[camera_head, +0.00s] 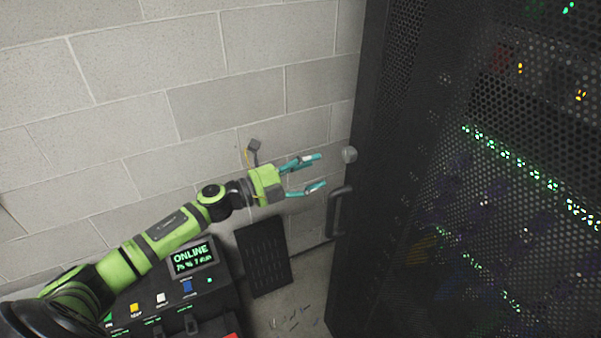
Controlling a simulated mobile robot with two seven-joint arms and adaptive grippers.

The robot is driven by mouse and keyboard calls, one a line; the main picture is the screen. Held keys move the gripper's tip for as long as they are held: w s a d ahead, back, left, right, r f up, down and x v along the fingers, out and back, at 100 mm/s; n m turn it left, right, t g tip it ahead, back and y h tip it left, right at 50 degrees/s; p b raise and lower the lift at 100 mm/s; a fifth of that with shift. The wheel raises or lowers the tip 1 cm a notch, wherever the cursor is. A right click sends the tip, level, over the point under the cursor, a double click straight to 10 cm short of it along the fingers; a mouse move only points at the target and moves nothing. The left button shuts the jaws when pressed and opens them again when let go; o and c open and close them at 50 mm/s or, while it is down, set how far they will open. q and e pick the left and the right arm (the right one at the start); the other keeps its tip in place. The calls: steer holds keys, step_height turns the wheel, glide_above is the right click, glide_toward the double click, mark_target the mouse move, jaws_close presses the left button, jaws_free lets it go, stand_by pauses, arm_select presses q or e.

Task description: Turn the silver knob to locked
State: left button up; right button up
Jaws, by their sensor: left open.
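The silver knob (349,154) sits on the left edge of the dark rack cabinet (375,180), above its handle. It looks small and round, and I cannot make out its locked or unlocked marking. My left gripper (314,172) is open and empty, with its teal fingers pointing right toward the cabinet. The upper finger ends just left of the knob, with a small gap in the picture. The lower finger is below and left of it. My right gripper is not in view.
A dark handle (338,211) sticks out from the cabinet below the knob. A console with an ONLINE screen (192,258) and coloured buttons stands at the lower left, under my left arm. A dark vented panel (263,256) stands by the block wall. Small scraps lie on the floor.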

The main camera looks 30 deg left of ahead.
arm_select(q)
steer(key=shift+v, duration=1.1)
